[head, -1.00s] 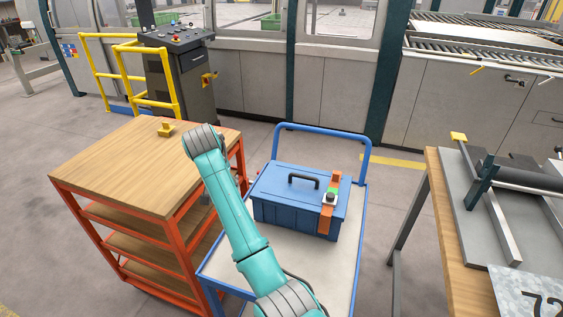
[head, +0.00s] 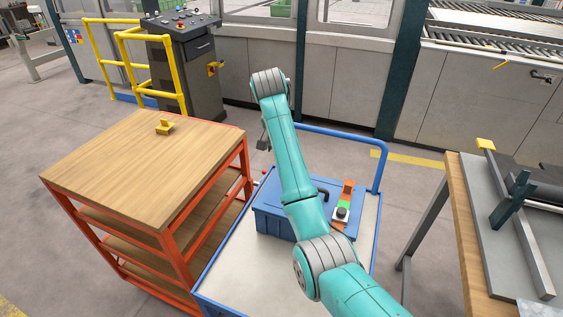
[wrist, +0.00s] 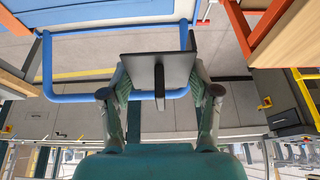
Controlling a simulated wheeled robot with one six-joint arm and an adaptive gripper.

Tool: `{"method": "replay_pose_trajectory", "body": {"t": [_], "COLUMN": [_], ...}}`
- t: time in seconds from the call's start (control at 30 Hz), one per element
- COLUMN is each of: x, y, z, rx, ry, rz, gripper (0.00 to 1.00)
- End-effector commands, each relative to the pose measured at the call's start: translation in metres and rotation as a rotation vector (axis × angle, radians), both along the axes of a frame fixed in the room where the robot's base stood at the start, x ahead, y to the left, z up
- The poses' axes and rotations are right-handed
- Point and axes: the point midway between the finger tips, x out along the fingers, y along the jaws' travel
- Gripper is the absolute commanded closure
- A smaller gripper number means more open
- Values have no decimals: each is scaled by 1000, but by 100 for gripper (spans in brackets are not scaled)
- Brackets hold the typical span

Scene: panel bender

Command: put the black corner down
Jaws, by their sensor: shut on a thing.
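The black corner (wrist: 158,66) is a dark, flat piece with an upright flange, seen in the wrist view between the two fingers of my gripper (wrist: 160,88). The gripper is shut on it and holds it in the air. In the head view, part of my gripper (head: 263,144) shows left of my arm, above the far left side of the blue trolley. The corner cannot be made out clearly there. A yellow corner (head: 165,127) sits on the wooden top (head: 140,165) of the orange shelf unit at left.
The blue trolley (head: 378,215) carries a blue toolbox (head: 268,212), partly hidden by my arm. The wooden top is mostly bare. A control console (head: 190,70) and yellow rails (head: 130,38) stand behind. A workbench (head: 455,215) with metal parts is at right.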

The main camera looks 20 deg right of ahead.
Motion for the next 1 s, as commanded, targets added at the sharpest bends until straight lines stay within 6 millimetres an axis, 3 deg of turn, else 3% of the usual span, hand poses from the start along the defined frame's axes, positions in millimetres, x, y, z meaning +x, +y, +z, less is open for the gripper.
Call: {"method": "replay_pose_trajectory", "body": {"t": [0.1, 0.5, 1.0], "x": [-1, 0, 0], "y": [0, 0, 0], "z": [-23, -66, -75], "rx": [0, 0, 1], "ry": [4, 2, 1], "rz": [0, 1, 0], "gripper": [62, 62, 62]}}
